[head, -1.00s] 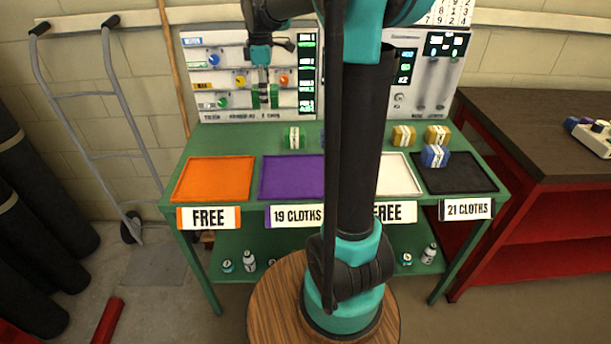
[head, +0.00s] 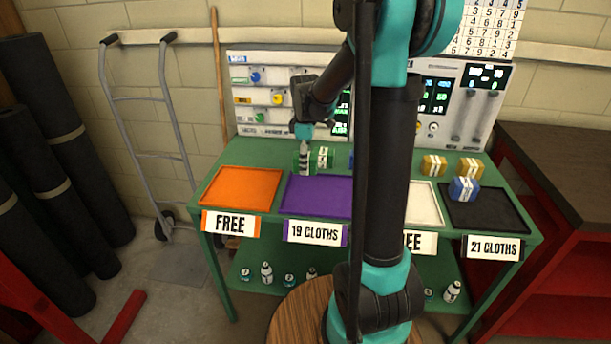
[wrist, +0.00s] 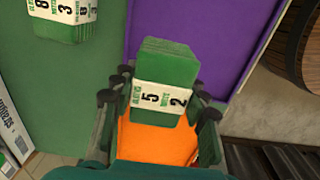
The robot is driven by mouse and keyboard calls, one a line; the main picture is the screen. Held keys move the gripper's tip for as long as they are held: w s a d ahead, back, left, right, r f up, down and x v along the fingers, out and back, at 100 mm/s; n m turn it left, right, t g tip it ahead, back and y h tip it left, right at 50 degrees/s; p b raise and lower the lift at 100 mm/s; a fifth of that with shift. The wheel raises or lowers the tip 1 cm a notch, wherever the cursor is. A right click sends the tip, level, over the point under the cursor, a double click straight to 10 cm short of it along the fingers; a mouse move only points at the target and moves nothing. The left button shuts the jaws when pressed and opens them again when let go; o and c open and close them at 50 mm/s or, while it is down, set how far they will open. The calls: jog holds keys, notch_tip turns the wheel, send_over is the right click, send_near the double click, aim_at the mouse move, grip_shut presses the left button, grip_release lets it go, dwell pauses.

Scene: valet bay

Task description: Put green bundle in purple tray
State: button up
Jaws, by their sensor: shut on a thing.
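My gripper (head: 304,165) is shut on a green bundle with a white label, which shows clearly in the wrist view (wrist: 165,60) between the two fingers (wrist: 156,98). In the head view the held bundle is small and mostly covered by the gripper, just behind the purple tray (head: 317,196). The purple tray is empty where visible; my arm hides its right end. It also shows at the upper right of the wrist view (wrist: 212,35). A second green bundle (head: 325,156) stands on the green table just right of the gripper, and at the wrist view's upper left (wrist: 62,27).
An orange tray (head: 240,188) is left of the purple one. A white tray (head: 425,200) is partly behind my arm. A black tray (head: 490,210) has a blue bundle (head: 463,189) at its back edge. Two yellow bundles (head: 433,166) stand behind. A control panel (head: 270,95) rises at the back.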

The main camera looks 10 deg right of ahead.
aim_at(305, 183)
jog(key=shift+f, duration=2.6)
jog(key=o, duration=1.2)
jog(key=shift+f, duration=0.1)
jog(key=shift+o, duration=0.2)
notch_tip(305, 183, up, 12)
jog(key=shift+r, duration=0.15)
